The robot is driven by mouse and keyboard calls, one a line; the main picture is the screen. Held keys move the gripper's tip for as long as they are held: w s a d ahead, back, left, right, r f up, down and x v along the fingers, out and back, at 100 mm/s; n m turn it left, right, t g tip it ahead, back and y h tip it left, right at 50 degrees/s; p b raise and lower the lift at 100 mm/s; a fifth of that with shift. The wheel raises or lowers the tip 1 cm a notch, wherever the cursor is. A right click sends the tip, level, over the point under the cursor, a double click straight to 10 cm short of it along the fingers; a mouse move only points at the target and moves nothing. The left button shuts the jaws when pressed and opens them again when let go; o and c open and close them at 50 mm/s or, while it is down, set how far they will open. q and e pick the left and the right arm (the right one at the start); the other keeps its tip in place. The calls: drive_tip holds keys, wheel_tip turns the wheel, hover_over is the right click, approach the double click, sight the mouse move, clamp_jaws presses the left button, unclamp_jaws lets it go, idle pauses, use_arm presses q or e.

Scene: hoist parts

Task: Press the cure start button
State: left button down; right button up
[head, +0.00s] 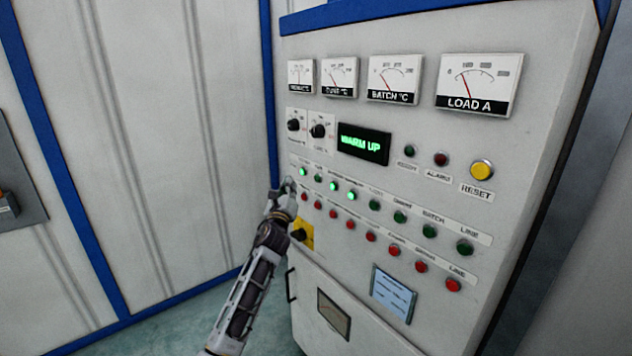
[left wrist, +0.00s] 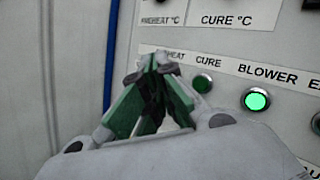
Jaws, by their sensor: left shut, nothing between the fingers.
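The cure start button is a dim green button under the CURE label in the left wrist view (left wrist: 202,84). In the head view it appears to be the second, dark button of the green row (head: 318,178). My left gripper (head: 288,184) is at the left end of the button rows, near the panel's left edge. In the left wrist view its closed fingertips (left wrist: 155,66) point at the panel, left of the CURE button and over the preheat button's place, hiding it. Nothing is held. Contact with the panel cannot be told. My right gripper is not in view.
The lit BLOWER button (left wrist: 255,99) is right of CURE. A row of red buttons (head: 350,225) runs below the green ones. A display (head: 363,144) reads WARM UP. Black knobs (head: 318,131) are above, and a yellow-plated switch (head: 301,235) is below. A yellow RESET button (head: 482,170) is at right.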

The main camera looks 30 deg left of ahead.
sight(318, 178)
use_arm(q)
drive_tip(key=w+d+b, duration=0.2)
drive_tip(key=w+b, duration=0.1)
drive_tip(key=w, duration=0.3)
drive_tip(key=shift+w+d, duration=0.2)
drive_tip(key=shift+d, duration=0.15)
idle(1.1)
drive_tip(key=shift+w+d, duration=0.15)
drive_tip(key=shift+w, duration=0.2)
idle(0.6)
